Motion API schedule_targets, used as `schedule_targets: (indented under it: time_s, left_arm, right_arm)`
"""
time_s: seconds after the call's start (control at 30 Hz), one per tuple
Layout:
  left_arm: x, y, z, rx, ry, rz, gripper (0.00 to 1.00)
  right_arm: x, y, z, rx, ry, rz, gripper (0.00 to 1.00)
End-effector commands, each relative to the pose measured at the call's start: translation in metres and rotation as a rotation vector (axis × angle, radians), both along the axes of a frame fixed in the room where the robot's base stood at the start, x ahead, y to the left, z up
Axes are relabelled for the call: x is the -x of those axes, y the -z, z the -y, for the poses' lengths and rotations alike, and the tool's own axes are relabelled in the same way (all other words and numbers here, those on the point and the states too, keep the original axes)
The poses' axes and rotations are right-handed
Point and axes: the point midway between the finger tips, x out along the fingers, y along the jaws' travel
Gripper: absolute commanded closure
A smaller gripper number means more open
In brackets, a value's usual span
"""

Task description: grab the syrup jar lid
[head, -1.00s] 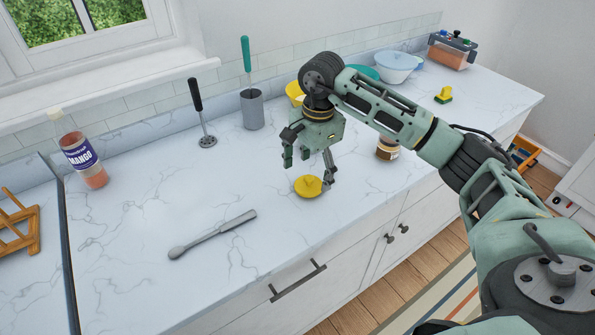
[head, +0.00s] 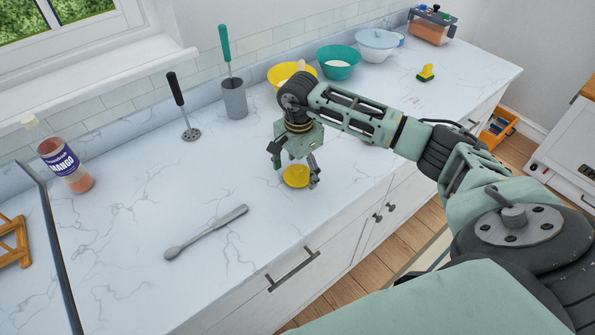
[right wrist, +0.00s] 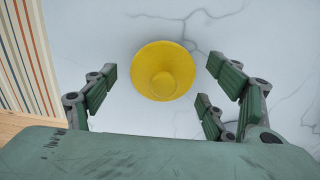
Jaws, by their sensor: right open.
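The round yellow lid (head: 296,177) with a raised knob lies on the marble counter near its front edge. It also shows in the right wrist view (right wrist: 163,71), top centre. My right gripper (head: 294,169) points down just above the lid, with its fingers spread. In the right wrist view, the open fingers stand to the left and right of the lid, with clear gaps and nothing held. The syrup jar does not show clearly now; my right arm covers the spot behind it. My left gripper is not in view.
A grey spatula-like tool (head: 206,233) lies left of the lid. A masher (head: 184,112), a grey cup (head: 234,99), a yellow bowl (head: 284,73), a teal bowl (head: 338,63) and a mango bottle (head: 66,162) stand along the back. The counter between is clear.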

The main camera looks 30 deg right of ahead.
Motion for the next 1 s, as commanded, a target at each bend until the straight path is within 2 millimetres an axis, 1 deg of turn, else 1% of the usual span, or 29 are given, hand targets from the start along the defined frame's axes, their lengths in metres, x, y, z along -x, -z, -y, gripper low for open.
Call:
schedule_targets:
  time_s: [0.03, 0.07, 0.17, 0.27, 0.5, 0.6, 0.87, 1.0]
  left_arm:
    - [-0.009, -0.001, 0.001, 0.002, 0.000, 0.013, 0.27]
    - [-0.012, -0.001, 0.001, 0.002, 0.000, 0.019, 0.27]
    - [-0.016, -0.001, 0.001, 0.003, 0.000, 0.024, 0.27]
    - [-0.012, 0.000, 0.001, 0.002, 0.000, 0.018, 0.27]
    - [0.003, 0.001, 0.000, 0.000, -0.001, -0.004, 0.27]
    - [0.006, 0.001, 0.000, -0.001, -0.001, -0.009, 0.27]
    - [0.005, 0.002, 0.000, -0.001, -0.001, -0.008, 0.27]
    - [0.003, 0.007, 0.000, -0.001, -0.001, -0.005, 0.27]
  right_arm:
    - [0.000, 0.001, 0.000, 0.000, 0.000, 0.000, 0.23]
    - [0.000, 0.001, 0.000, 0.000, 0.000, 0.000, 0.23]
    - [0.000, 0.001, 0.000, 0.000, 0.000, 0.000, 0.23]
    - [0.000, 0.000, 0.000, 0.000, 0.000, 0.000, 0.31]
    - [0.000, 0.000, 0.000, 0.000, 0.000, 0.000, 0.52]
    - [0.000, 0.000, 0.000, 0.000, 0.000, 0.000, 0.61]
    - [0.000, -0.001, 0.000, 0.000, 0.000, 0.001, 0.61]
    - [-0.001, -0.008, 0.000, 0.000, -0.001, 0.002, 0.61]
